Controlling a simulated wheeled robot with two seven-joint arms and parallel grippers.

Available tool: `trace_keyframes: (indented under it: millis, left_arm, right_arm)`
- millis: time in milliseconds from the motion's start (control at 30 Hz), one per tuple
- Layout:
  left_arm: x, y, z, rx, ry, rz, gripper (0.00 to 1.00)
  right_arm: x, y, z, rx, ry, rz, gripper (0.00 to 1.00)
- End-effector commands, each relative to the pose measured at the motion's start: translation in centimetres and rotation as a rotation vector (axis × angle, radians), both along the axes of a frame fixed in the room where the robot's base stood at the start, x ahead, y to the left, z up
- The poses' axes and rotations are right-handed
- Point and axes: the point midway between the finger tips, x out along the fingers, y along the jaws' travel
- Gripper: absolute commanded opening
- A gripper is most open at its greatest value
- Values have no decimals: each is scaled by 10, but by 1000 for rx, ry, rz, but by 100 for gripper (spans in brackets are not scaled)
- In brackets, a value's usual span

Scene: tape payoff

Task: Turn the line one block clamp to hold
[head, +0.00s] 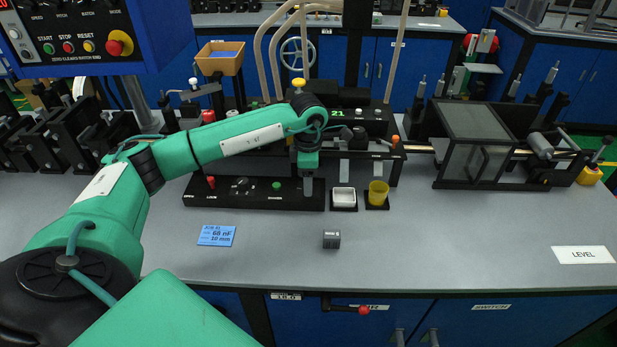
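My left arm reaches in from the left, and its gripper (307,188) points down over the bench's middle, behind or above the right end of a low black block (255,194). The gap between its fingers does not show, so I cannot tell if it is open or shut. The block carries a red-tipped lever (211,183), a dark knob (240,186) and a green knob (277,186), with small white lettering too small to read surely. I cannot tell which part is the line one block clamp; part of the fixture is hidden behind my arm. My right gripper is not in view.
A white square dish (344,197) and a yellow cup (378,193) stand right of the gripper. A small dark cube (331,239) and a blue card (216,235) lie in front. A clear-walled box machine (478,139) stands right. The front right bench (470,250) is mostly clear.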

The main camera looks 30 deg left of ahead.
Motion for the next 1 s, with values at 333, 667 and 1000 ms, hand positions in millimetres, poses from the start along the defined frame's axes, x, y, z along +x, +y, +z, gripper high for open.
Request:
trace_keyframes:
  millis: [333,667,1000]
  left_arm:
    - [0,0,8,0,-1,-2,58]
    - [1,0,75,-1,-4,-2,58]
    - [0,0,131,0,0,-2,58]
  right_arm:
    - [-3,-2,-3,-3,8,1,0]
    - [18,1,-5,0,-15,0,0]
    - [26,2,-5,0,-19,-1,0]
